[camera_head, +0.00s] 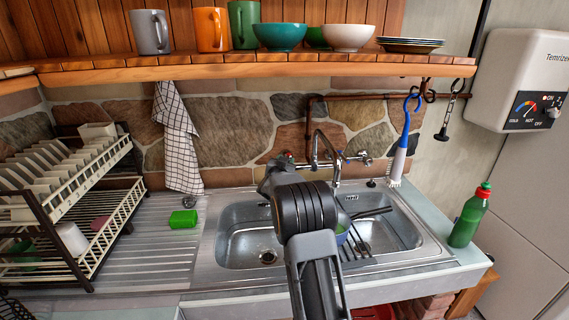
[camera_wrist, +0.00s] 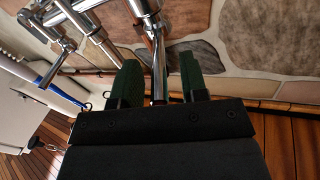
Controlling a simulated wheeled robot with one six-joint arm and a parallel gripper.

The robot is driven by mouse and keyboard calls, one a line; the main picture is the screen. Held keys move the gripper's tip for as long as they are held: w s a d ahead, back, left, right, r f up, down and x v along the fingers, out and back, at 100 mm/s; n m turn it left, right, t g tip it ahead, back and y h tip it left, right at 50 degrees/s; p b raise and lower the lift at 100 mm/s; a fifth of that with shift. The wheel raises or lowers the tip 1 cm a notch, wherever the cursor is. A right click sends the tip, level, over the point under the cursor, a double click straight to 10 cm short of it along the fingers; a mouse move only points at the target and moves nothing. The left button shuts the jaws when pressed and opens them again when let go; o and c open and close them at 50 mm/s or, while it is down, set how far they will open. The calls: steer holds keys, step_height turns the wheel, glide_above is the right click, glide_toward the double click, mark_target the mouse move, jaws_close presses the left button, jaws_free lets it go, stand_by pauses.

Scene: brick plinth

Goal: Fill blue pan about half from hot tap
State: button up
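The blue pan (camera_head: 342,236) sits in the sink's right basin, mostly hidden behind my arm; its dark handle (camera_head: 371,212) points right. The chrome tap (camera_head: 318,142) is on the stone wall above the sink, with a red-marked knob (camera_head: 289,156) at its left end. In the wrist view my gripper (camera_wrist: 161,75) has its two green fingers apart, with a chrome tap pipe (camera_wrist: 157,70) between them and gaps on both sides. In the head view my arm hides the fingers. I see no water running, but the pan's inside is hidden.
A dish rack (camera_head: 70,205) stands left, a green sponge (camera_head: 183,218) on the drainboard. A green bottle (camera_head: 468,217) stands at the right edge. A brush (camera_head: 399,155) hangs right of the tap. A shelf (camera_head: 250,65) with crockery runs above.

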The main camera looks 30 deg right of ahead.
steer(key=b+v, duration=0.3)
steer(key=v, duration=1.1)
steer(key=shift+w, duration=0.1)
stand_by(6.5)
